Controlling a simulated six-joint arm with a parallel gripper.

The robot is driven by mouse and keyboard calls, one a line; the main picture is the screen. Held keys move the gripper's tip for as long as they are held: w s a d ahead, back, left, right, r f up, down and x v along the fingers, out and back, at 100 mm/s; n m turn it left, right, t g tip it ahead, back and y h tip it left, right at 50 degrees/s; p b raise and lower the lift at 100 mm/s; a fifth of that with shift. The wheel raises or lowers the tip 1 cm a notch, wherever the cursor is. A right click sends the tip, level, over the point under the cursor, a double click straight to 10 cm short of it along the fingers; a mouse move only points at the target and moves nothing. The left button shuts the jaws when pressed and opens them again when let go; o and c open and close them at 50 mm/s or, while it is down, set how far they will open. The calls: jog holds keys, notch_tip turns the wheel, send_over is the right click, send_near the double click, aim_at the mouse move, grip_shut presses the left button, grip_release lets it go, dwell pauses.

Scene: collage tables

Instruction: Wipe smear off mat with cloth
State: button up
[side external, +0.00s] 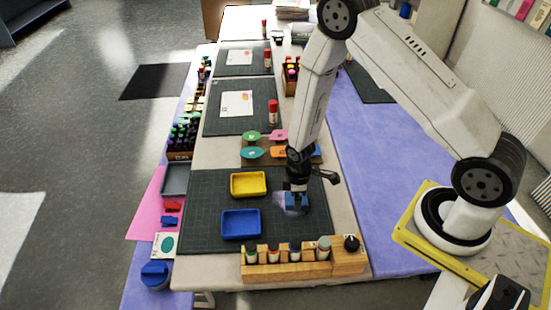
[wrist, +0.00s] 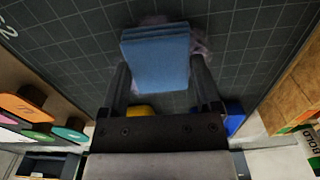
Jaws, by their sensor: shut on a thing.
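My gripper (side external: 294,186) is shut on a folded blue cloth (side external: 299,201), low over the right part of the dark gridded mat (side external: 206,220). In the wrist view, the cloth (wrist: 158,60) sits between the two fingers of my gripper (wrist: 161,88). A pale, purplish smear (side external: 281,198) shows on the mat around the cloth. It also shows in the wrist view (wrist: 201,46) at the cloth's far edge and right side. The cloth covers part of the smear. I cannot tell whether the cloth touches the mat.
A yellow tray (side external: 248,194) and a blue tray (side external: 240,238) stand on the mat left of my gripper. A wooden rack (side external: 290,270) with several bottles stands at the mat's near edge.

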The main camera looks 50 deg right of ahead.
jog(key=shift+w+d, duration=0.2)
jog(key=shift+w+d, duration=0.95)
jog(key=shift+w+d, duration=0.1)
jog(key=shift+w, duration=0.05)
jog(key=shift+w+d, duration=0.85)
jog(key=shift+w, duration=0.1)
